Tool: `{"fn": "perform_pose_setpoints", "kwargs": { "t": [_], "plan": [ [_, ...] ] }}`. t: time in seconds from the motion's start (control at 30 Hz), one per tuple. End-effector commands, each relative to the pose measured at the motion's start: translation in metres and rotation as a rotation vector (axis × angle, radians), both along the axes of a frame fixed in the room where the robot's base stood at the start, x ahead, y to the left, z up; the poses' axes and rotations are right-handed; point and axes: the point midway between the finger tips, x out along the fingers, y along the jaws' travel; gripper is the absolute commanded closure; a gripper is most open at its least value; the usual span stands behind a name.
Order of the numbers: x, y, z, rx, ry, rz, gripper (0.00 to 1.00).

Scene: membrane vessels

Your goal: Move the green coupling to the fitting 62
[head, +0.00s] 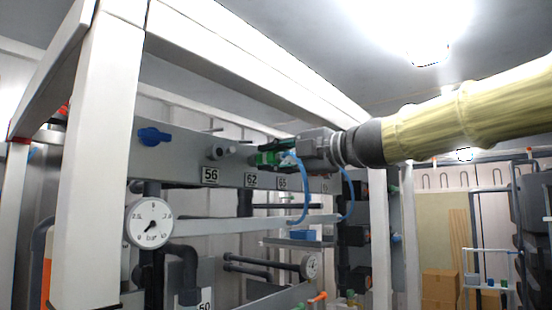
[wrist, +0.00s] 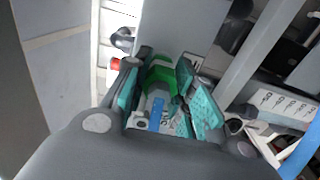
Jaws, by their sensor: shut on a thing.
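My gripper (head: 282,153) reaches in from the right and is shut on the green coupling (head: 268,158). In the wrist view the coupling (wrist: 160,76) sits between the teal finger pads of my gripper (wrist: 165,82). A blue hose (head: 306,198) hangs from the coupling. The label 62 (head: 251,181) is on the grey panel just below and left of the coupling. The coupling's far end is close to the panel above that label. Fitting 62 itself is hidden behind the coupling and gripper; I cannot tell whether they touch.
Label 65 (head: 283,183) is to the right. A pressure gauge (head: 149,223) is below. A white frame post (head: 101,150) stands in front at left.

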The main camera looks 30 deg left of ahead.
Motion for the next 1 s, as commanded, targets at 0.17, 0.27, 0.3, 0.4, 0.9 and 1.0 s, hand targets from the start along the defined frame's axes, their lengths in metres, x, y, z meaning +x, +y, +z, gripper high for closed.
{"fn": "perform_pose_setpoints", "kwargs": {
  "t": [0.17, 0.27, 0.3, 0.4, 0.9, 1.0],
  "plan": [
    [0.0, 0.003, 0.0, 0.0, 0.0, 0.0, 1.0],
    [0.0, 0.005, 0.0, 0.0, 0.0, 0.0, 1.0],
    [0.0, 0.005, 0.0, 0.0, 0.0, 0.0, 0.73],
    [0.0, 0.005, 0.0, 0.0, 0.0, 0.0, 0.55],
    [0.0, -0.006, 0.001, 0.0, -0.001, -0.001, 0.5],
    [-0.001, -0.02, 0.001, 0.001, 0.0, -0.001, 0.5]
  ]
}}
